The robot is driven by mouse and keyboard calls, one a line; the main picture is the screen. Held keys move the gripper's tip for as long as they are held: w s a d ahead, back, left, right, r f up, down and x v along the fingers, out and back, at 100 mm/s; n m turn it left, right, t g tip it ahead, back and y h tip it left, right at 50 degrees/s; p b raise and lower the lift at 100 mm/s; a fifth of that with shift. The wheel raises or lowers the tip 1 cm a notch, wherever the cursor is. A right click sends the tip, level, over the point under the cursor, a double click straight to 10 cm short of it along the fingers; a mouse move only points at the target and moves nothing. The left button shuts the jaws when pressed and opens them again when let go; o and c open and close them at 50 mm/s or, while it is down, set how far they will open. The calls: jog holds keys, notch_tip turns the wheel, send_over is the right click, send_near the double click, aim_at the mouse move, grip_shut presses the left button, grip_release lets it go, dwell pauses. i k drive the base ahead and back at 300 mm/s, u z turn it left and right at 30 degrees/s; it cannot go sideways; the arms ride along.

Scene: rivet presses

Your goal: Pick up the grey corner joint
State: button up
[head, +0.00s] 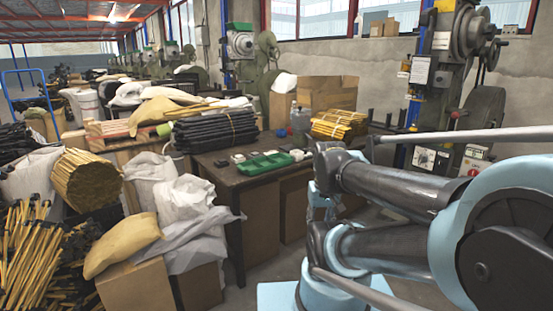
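A dark work table (222,180) stands in the middle of the head view. On it lie a green tray (264,163) and several small pale and dark pieces. One small light piece (297,155) lies at the tray's right end, and another (238,157) lies behind its left end. They are too small here to tell which, if any, is the grey corner joint. My arm, grey and light blue, fills the right side and reaches to the table's right end. I cannot make out my gripper's fingers.
Black bundled rods (215,130) lie at the table's back left, yellow bundled rods (338,124) at its right. A cardboard box (327,93) stands behind. White sacks (188,205) and boxes crowd the left front. A rivet press (445,90) stands at right.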

aim_at(254, 154)
jog(key=z, duration=0.1)
jog(key=i, duration=1)
jog(key=u, duration=0.05)
